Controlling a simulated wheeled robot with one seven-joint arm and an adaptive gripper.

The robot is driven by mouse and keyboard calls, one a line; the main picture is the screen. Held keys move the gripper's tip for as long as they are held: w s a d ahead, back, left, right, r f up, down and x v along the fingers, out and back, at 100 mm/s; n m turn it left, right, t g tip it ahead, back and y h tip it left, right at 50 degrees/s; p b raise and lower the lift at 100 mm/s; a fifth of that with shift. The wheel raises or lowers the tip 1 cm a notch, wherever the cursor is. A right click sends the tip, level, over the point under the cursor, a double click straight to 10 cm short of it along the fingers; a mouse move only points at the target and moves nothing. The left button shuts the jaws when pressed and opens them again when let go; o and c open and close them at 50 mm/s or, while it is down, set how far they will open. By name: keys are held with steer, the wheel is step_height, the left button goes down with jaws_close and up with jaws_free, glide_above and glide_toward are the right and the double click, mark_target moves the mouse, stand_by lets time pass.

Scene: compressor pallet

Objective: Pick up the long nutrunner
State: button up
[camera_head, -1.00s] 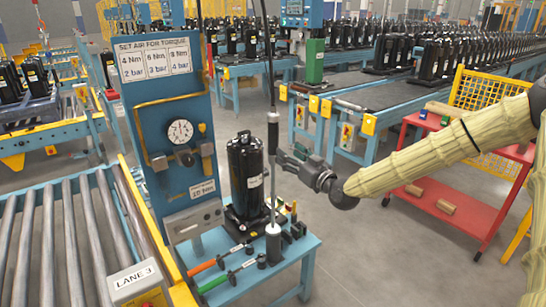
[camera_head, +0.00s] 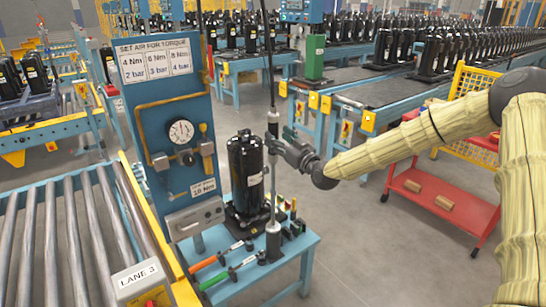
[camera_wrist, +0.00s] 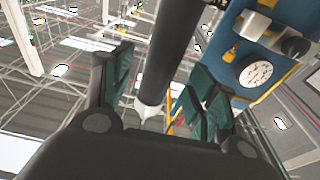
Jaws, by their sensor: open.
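My gripper (camera_head: 274,141) is at that upper part, coming from the right. In the wrist view, the nutrunner's dark cylinder (camera_wrist: 168,50) passes between the two open, green-padded fingers of my gripper (camera_wrist: 160,85). The fingers stand apart from it on both sides, as far as I can see. My palm hides the tool's lower part there.
The black compressor (camera_head: 246,175) stands close left of the nutrunner. Orange (camera_head: 205,263) and green (camera_head: 214,281) handled tools lie at the bench's front. The blue torque panel (camera_head: 165,100) rises at the left. A red cart (camera_head: 440,215) stands right; the floor between is clear.

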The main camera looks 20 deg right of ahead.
mark_target(273, 134)
steer(key=shift+f+p+x, duration=0.15)
steer(key=shift+p+x, duration=0.15)
steer(key=shift+x, duration=0.55)
steer(key=shift+f+p+x, duration=0.1)
steer(key=shift+p+x, duration=0.15)
steer(key=shift+x, duration=0.55)
jaws_close()
steer(key=shift+w+r, duration=0.1)
steer(key=shift+r, duration=0.1)
